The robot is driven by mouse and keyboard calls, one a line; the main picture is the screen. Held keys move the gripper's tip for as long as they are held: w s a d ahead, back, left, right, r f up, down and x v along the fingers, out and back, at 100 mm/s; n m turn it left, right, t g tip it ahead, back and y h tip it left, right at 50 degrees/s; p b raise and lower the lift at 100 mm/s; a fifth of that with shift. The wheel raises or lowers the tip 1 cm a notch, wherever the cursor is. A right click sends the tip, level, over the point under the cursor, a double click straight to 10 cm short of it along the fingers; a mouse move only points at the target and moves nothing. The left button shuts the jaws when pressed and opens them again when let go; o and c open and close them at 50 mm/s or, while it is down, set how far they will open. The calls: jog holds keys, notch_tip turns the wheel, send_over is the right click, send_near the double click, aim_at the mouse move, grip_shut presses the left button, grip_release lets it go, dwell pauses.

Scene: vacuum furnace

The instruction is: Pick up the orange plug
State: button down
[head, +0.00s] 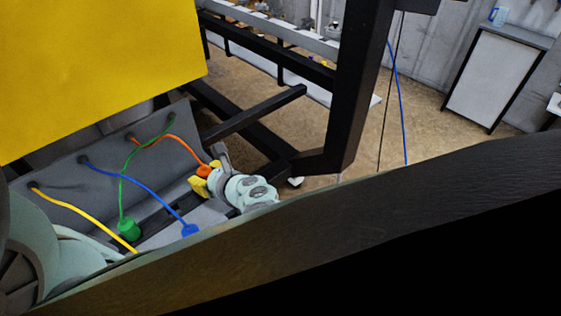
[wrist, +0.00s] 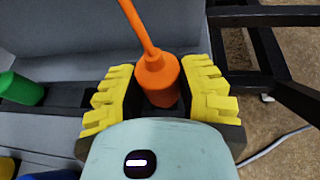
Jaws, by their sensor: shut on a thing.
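The orange plug (wrist: 160,82) is a short orange cylinder with an orange cable leaving its top. In the wrist view it sits between the yellow ribbed fingers of my gripper (wrist: 160,95), which is shut on it. In the head view the orange plug (head: 204,171) shows only as a small piece, mostly hidden by my gripper (head: 203,181). Its cable runs up and left to the grey panel. The frames do not show clearly whether its lower end touches the black rail below.
A green plug (head: 129,230) and a blue plug (head: 190,230) stand to the left and below. A yellow cable (head: 85,219) runs out at lower left. The grey panel (head: 100,160) is behind. A black frame post (head: 357,90) rises to the right of my gripper.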

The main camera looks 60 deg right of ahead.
jog(key=shift+w+a+r+b, duration=0.1)
jog(key=shift+r+b, duration=0.25)
jog(key=shift+r, duration=3.95)
